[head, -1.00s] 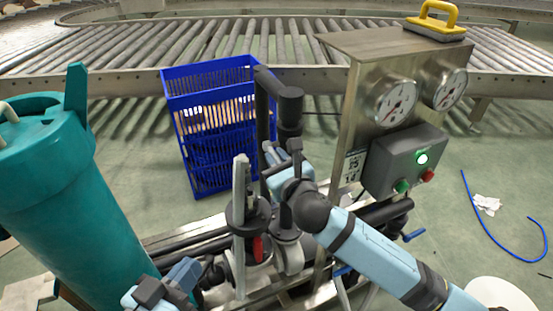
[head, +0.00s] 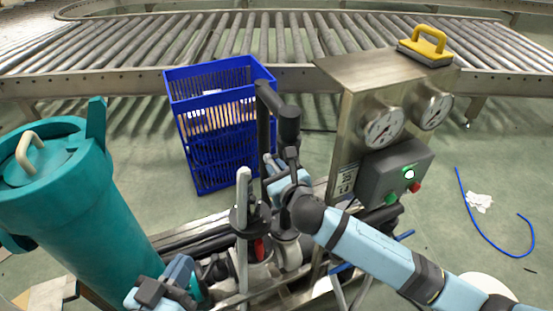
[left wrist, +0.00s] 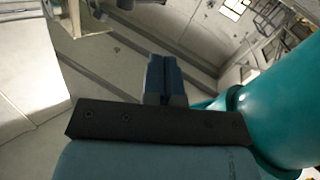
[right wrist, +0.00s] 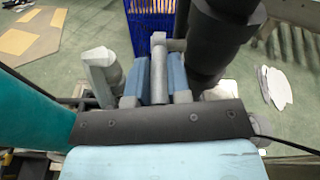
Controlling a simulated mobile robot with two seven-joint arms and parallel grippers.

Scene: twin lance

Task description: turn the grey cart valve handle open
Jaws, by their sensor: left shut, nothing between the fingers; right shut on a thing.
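The grey valve handle (right wrist: 158,75) is a slim bar with a short crosspiece at its top, seen in the right wrist view between the two blue fingers. My right gripper (right wrist: 160,82) is shut on it; in the head view this gripper (head: 276,172) is beside the black upright pipe, and the handle is largely hidden there. A separate light grey upright lever (head: 243,205) stands just left of it, apart from the fingers. My left gripper (head: 182,268) is low at the left, shut and empty; its closed fingers show in the left wrist view (left wrist: 164,80).
A teal vessel (head: 75,200) stands at the left. A black pipe (head: 288,128) rises close by my right gripper. A gauge panel (head: 352,110) with a button box (head: 398,172) stands at the right. A blue crate (head: 205,140) and roller conveyor (head: 230,40) are behind.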

